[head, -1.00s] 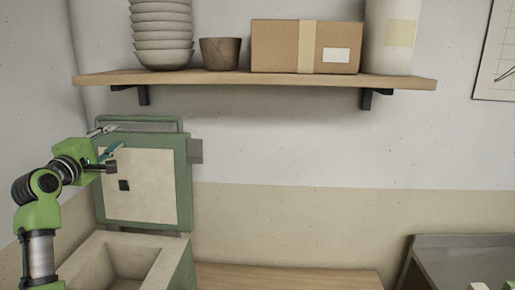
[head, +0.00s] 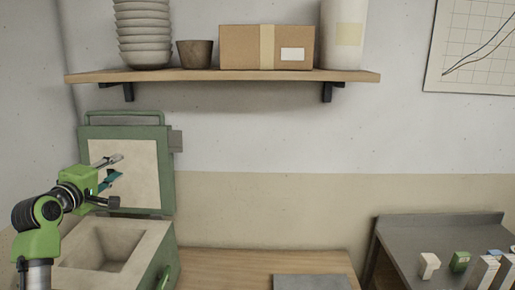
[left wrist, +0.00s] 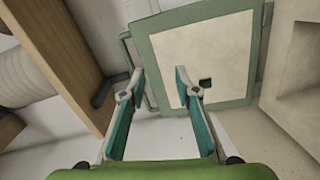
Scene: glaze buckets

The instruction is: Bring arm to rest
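My left arm comes in at the left of the head view. Its gripper (head: 118,168) is in front of the raised lid of a green kiln (head: 165,240). In the left wrist view the two teal-lined fingers of my left gripper (left wrist: 159,80) stand apart with nothing between them. The lid's pale inner face (left wrist: 215,60), with a small dark square hole, is beyond the fingers. My right gripper is in neither view.
A wooden shelf (head: 230,76) holds stacked bowls (head: 142,35), a brown pot (head: 195,54), a cardboard box (head: 240,46) and a tall pale vessel (head: 343,30). A grey metal table (head: 420,235) at right holds several small items. A wooden bench (head: 220,265) carries a grey slab (head: 312,282).

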